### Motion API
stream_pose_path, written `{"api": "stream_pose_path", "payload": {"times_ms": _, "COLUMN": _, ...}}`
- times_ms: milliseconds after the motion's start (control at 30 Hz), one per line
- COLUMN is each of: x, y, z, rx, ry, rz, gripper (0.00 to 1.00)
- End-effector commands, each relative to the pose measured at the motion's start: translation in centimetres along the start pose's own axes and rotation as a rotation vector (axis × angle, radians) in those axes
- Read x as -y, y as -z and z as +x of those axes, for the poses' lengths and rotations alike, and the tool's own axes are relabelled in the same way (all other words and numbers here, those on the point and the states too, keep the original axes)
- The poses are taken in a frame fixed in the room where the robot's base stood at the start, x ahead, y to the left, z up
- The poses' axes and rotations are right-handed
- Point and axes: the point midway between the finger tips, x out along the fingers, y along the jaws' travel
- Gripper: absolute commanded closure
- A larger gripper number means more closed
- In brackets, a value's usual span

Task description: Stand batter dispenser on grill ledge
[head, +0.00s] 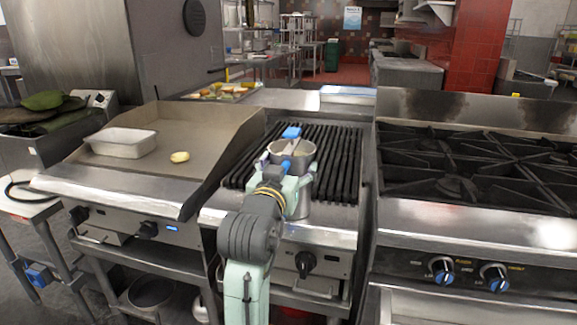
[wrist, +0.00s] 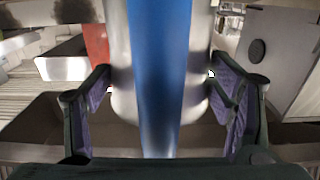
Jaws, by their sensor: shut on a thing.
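The batter dispenser (head: 305,152) is a steel vessel with a wide round rim and a blue-topped handle. It looks roughly upright in front of the charcoal grill's dark bars. My gripper (head: 288,190) is shut on it from the front, and my wrist and forearm hide part of its lower body. In the wrist view my gripper (wrist: 160,85) has a finger on each side of the steel body, with a blue strip (wrist: 160,60) running down its middle. The grill ledge (head: 335,224) is the steel strip in front of the bars. I cannot tell whether the dispenser's bottom touches it.
A flat griddle (head: 185,135) on the left holds a rectangular pan (head: 122,142) and a small yellow item (head: 180,157). A gas range (head: 480,170) stands close on the right. The ledge is bare to the right of the dispenser.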

Motion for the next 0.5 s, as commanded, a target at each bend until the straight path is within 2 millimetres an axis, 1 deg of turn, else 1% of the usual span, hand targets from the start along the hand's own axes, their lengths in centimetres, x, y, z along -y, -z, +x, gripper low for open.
{"api": "stream_pose_path", "payload": {"times_ms": 100, "x": -0.01, "y": 0.29, "z": -0.09, "rx": -0.007, "ry": 0.0, "rz": 0.001, "gripper": 0.86}}
{"api": "stream_pose_path", "payload": {"times_ms": 267, "x": -0.01, "y": -0.14, "z": -0.08, "rx": -0.007, "ry": 0.0, "rz": 0.001, "gripper": 0.86}}
{"api": "stream_pose_path", "payload": {"times_ms": 300, "x": 0.01, "y": -0.42, "z": 0.0, "rx": 0.0, "ry": 0.0, "rz": -0.001, "gripper": 0.24}}
{"api": "stream_pose_path", "payload": {"times_ms": 500, "x": 0.01, "y": -0.33, "z": 0.0, "rx": 0.0, "ry": 0.0, "rz": -0.001, "gripper": 0.1}}
